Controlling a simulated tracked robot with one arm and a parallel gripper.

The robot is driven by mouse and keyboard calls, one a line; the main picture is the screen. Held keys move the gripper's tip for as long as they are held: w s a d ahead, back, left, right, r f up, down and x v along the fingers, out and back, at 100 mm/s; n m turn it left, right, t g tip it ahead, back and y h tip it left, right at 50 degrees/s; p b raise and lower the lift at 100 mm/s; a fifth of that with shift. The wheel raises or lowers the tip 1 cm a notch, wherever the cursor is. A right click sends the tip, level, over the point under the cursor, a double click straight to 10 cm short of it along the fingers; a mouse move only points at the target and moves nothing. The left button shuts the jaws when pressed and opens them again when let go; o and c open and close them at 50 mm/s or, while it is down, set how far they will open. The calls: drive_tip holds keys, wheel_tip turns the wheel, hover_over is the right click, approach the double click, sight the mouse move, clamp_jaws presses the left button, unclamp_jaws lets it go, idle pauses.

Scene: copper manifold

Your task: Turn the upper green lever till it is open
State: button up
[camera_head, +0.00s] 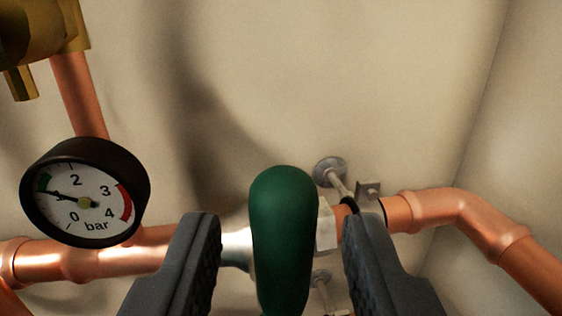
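A green lever (284,235) stands at the lower middle of the head camera view, its rounded end up and its lower part cut off by the frame. Behind it is a silver valve body (237,246) on a horizontal copper pipe. My gripper (283,240) is open, with one dark finger to the left of the lever and one to the right. A gap shows between the lever and each finger. Whether this is the upper lever cannot be told, as only one green lever is in view.
A round pressure gauge (85,192) sits at the left in front of copper pipe. A brass fitting (40,38) is at the top left. A pipe clamp (368,193) and a bent copper pipe (468,218) are at the right. The wall above is bare.

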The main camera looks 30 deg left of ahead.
drive_tip(key=shift+x, duration=1.15)
clamp_jaws()
